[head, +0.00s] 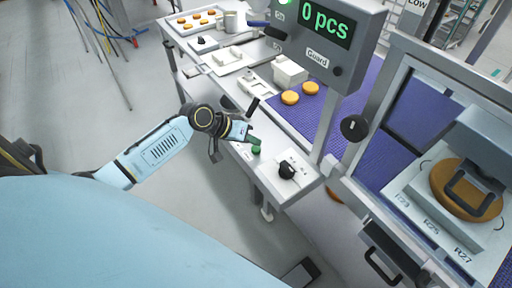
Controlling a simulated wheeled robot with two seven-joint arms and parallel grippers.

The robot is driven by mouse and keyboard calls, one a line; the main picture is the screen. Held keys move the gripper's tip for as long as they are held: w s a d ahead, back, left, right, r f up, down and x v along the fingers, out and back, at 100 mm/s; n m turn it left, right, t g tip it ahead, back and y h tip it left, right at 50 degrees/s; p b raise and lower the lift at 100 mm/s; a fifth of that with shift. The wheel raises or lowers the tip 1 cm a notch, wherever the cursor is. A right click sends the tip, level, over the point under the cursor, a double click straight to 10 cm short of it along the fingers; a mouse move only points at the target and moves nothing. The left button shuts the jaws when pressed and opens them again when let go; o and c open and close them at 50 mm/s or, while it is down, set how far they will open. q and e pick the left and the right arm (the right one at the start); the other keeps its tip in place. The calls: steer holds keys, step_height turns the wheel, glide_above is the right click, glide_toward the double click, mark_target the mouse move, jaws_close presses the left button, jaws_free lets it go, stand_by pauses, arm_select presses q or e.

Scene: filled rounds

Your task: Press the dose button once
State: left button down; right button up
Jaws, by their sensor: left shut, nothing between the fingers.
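A small green button (256,150) sits on the near end of the white bench, close to its left edge. It is probably the dose button, but its label is too small to read. My left gripper (253,140) comes in from the left and is shut and empty. Its tips are right by the green button in the picture and partly cover it; I cannot tell whether they touch it. The display (312,22) reads "0 pcs" in green. My right gripper is not in view.
A black knob (287,170) stands right of the button. Two orange rounds (290,97) lie on the purple belt (352,108) beyond. A framed guard with a black knob (354,128) stands at the right, near a large round under a handled press (474,180).

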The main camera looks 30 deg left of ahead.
mark_target(252, 149)
arm_select(q)
steer(key=shift+f, duration=0.15)
stand_by(0.3)
steer(key=shift+f, duration=0.3)
steer(key=shift+f+b, duration=0.4)
steer(key=shift+f, duration=0.2)
stand_by(0.6)
steer(key=shift+r+p, duration=1)
steer(key=shift+p, duration=0.05)
step_height(252, 149, up, 5)
steer(key=p, duration=0.5)
steer(key=shift+r, duration=0.1)
